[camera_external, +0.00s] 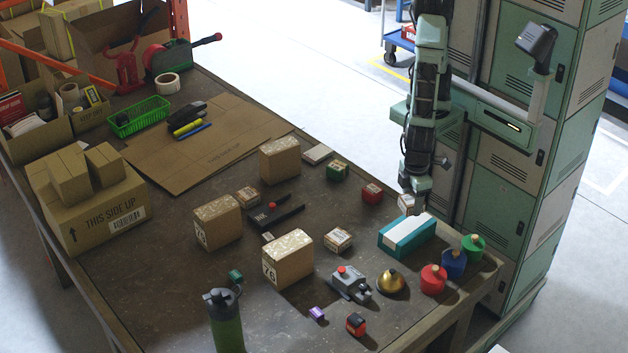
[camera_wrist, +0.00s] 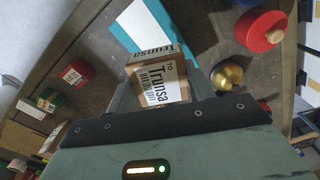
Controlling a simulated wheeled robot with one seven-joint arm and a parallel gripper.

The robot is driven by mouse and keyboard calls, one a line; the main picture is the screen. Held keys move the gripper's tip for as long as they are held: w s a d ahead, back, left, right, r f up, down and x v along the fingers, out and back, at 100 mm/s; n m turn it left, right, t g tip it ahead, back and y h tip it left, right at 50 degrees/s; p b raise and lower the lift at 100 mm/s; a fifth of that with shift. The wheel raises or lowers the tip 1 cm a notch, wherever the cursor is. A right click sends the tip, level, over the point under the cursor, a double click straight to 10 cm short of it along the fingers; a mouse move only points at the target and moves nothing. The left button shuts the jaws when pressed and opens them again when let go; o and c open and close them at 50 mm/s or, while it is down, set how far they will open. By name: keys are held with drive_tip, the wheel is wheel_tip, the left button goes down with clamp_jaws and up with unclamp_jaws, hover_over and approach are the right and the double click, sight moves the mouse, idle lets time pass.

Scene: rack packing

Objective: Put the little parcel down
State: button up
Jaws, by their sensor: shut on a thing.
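The little parcel (camera_wrist: 160,82) is a small brown box with a white label reading "Trunsa". My gripper (camera_wrist: 158,92) is shut on it in the wrist view, with a finger on each side. In the wrist view that box (camera_wrist: 150,25) lies beyond the parcel. I cannot tell how high the parcel is above the table.
A red block (camera_external: 372,193) stands left of the parcel. A brass bell (camera_external: 391,282) and red, blue and green weights (camera_external: 433,279) stand in front. Another small labelled parcel (camera_external: 338,240) and larger boxes (camera_external: 288,259) occupy the middle. Some bare tabletop (camera_external: 335,210) lies between them.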

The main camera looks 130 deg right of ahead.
sight(408, 226)
drive_tip(key=shift+f, duration=3.05)
drive_tip(key=shift+f, duration=0.1)
drive_tip(key=shift+f, duration=0.15)
drive_tip(key=o, duration=1)
